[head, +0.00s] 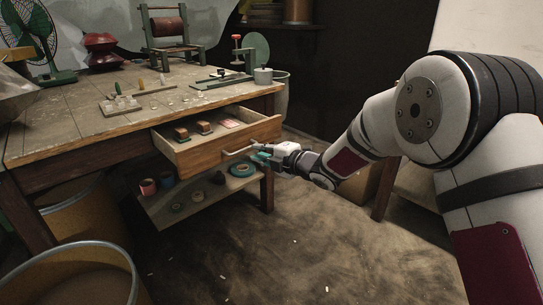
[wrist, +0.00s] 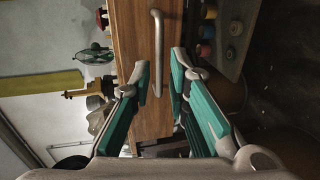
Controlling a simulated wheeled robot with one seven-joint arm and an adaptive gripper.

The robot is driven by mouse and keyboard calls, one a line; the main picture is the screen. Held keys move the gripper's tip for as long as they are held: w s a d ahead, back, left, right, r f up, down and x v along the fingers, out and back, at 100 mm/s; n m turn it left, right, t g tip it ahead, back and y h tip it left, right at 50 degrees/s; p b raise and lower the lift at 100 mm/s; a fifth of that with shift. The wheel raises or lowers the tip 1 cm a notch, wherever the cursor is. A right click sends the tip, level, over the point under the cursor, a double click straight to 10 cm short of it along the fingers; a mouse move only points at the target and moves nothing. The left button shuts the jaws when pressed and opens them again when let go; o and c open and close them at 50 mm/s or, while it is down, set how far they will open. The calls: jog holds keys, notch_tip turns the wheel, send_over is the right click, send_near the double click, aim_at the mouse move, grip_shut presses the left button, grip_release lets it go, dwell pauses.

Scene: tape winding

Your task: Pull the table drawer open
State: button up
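The wooden table (head: 62,118) stands at left in the head view. Its drawer (head: 225,146) is pulled out, with several small items inside. A pale metal bar handle (head: 240,150) is on the drawer front; it also shows in the wrist view (wrist: 157,35). My gripper (head: 260,154) is at the drawer front, by the handle's right end in the head view. In the wrist view, its two teal fingers (wrist: 161,68) are apart, with the handle in line with the gap between them. I cannot tell whether either finger touches the handle.
A lower shelf (head: 212,208) with tape rolls lies under the drawer. A large round bin (head: 128,268) stands at front left. A fan (head: 45,45) and winding tools are on the tabletop. The floor (head: 300,240) in front of the drawer is mostly clear.

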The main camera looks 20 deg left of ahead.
jog(key=v, duration=0.5)
jog(key=shift+d, duration=0.1)
dwell(0.3)
